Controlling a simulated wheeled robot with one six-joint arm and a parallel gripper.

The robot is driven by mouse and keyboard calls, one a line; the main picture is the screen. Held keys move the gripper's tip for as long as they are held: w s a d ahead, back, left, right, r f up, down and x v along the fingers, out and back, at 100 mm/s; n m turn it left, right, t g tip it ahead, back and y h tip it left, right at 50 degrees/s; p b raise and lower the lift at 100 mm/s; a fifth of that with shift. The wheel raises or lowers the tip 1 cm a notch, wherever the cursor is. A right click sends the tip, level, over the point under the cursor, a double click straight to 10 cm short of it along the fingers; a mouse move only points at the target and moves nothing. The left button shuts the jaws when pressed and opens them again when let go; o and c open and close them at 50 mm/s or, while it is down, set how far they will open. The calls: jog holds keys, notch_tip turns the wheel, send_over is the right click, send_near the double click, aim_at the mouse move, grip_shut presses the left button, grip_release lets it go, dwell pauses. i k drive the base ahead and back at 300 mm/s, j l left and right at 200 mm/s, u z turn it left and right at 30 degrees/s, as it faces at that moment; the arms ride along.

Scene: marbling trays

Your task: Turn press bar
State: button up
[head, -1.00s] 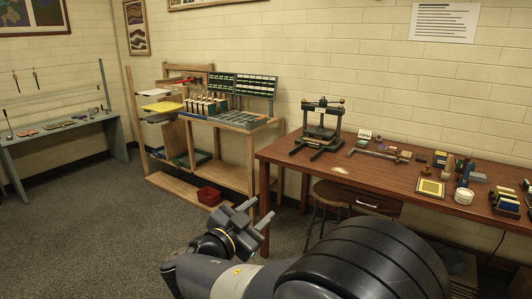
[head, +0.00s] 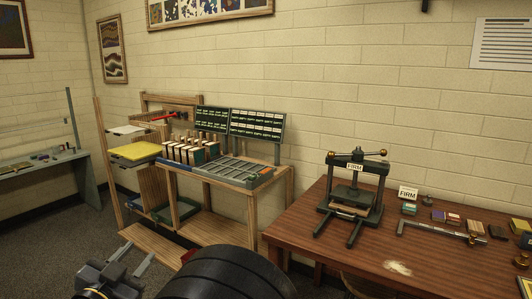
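The press (head: 349,192) stands on the left part of the brown table. It has a dark frame with a "FIRM" label, and a press bar (head: 357,154) with brass-coloured ball ends across its top. A flat light-brown piece lies under its plate. My gripper (head: 132,262) is at the lower left, low in front of the wooden rack, far from the press. Its two fingers are apart with nothing seen between them.
A wooden rack (head: 230,180) with bottles and trays stands left of the table. Its front edge is clear.

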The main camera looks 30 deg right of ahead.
aim_at(357, 155)
jog(key=i+j+z, duration=0.2)
jog(key=i, duration=0.3)
jog(key=i+j+z, duration=0.2)
jog(key=i, duration=0.35)
jog(key=i+z, duration=0.2)
jog(key=z, duration=0.25)
jog(key=i+j+z, duration=0.1)
jog(key=z, duration=0.35)
jog(key=i+j+z, duration=0.15)
jog(key=z, duration=0.25)
jog(key=i+j+z, duration=0.2)
jog(key=z, duration=0.25)
jog(key=i+j+z, duration=0.15)
jog(key=z, duration=0.15)
jog(key=i+j+z, duration=0.25)
jog(key=k+j, duration=0.05)
jog(key=k, duration=0.05)
